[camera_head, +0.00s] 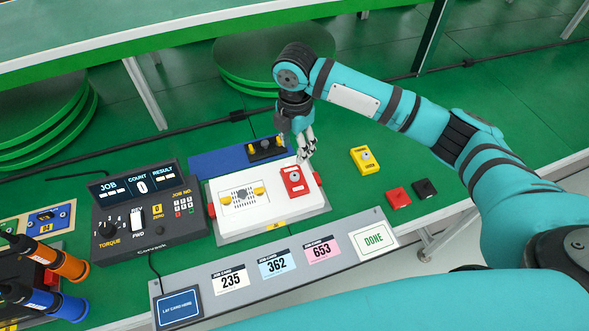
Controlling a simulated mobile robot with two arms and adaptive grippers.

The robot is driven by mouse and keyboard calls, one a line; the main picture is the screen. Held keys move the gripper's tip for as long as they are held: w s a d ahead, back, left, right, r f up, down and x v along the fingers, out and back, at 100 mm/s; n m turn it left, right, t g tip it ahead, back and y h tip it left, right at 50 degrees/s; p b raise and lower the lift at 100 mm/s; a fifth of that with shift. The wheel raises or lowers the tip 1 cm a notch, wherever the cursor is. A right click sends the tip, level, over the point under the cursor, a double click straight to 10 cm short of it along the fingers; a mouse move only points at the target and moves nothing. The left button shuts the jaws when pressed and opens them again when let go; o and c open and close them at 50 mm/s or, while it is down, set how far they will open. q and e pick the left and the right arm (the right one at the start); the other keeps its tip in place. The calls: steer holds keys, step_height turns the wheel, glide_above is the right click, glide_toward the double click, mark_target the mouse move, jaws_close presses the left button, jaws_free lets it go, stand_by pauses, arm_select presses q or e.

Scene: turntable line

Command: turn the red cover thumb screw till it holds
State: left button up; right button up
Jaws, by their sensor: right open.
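The red cover (295,187) lies on the right part of a white panel (265,213). A small grey thumb screw (294,175) shows on top of the red cover, near its far half; whether it is tight cannot be told. My right gripper (304,158) points down just beyond the far edge of the red cover. Its fingers are apart and hold nothing that I can see. Whether a fingertip touches the cover or panel is unclear. My left gripper is not in view.
A yellow cover (365,160), a red block (398,198) and a black block (425,189) lie right of the panel. The torque controller (150,225) stands left. Job cards and a DONE pad (373,239) line the front. Orange and blue tools (62,260) stand at lower left.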

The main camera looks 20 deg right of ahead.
mark_target(295, 175)
step_height(295, 175, down, 12)
steer(key=shift+r+p, duration=0.25)
steer(key=shift+p, duration=0.3)
steer(key=shift+c, duration=0.4)
steer(key=shift+w, duration=0.1)
jaws_close()
